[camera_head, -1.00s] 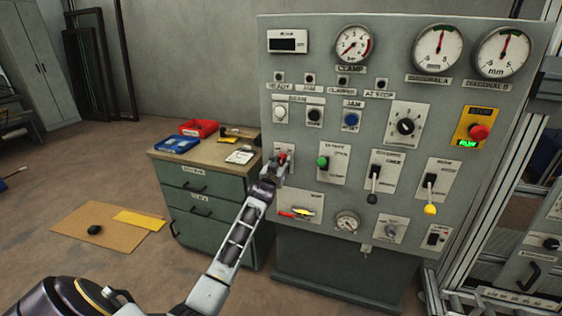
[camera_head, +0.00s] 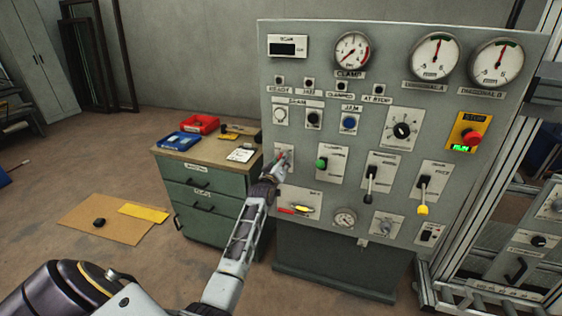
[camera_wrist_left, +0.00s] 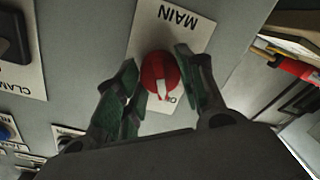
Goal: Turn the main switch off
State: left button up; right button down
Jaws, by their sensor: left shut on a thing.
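The main switch is a round red knob (camera_wrist_left: 158,72) with a white pointer mark, on a white plate (camera_wrist_left: 178,38) lettered MAIN. In the wrist view the plate appears upside down, and the pointer is toward the picture's bottom, near partly hidden lettering. My left gripper (camera_wrist_left: 157,62) is shut on the knob, with a green-padded finger on each side. In the head view the left gripper (camera_head: 273,174) is at the panel's left side and covers most of the switch. My right gripper is not in view.
The grey control panel (camera_head: 385,140) carries gauges, levers, buttons and a red stop button (camera_head: 472,138) on yellow. A green drawer cabinet (camera_head: 205,195) with red and blue trays stands close left of the panel. Cardboard (camera_head: 112,222) lies on the floor.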

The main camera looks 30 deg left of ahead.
pick_arm(q)
jog(key=shift+r+n, duration=0.1)
jog(key=shift+n, duration=0.3)
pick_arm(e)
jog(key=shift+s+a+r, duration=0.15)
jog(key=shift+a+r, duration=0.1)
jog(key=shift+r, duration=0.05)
pick_arm(q)
jog(key=o, duration=1)
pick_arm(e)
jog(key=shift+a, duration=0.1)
pick_arm(q)
jog(key=shift+v, duration=6)
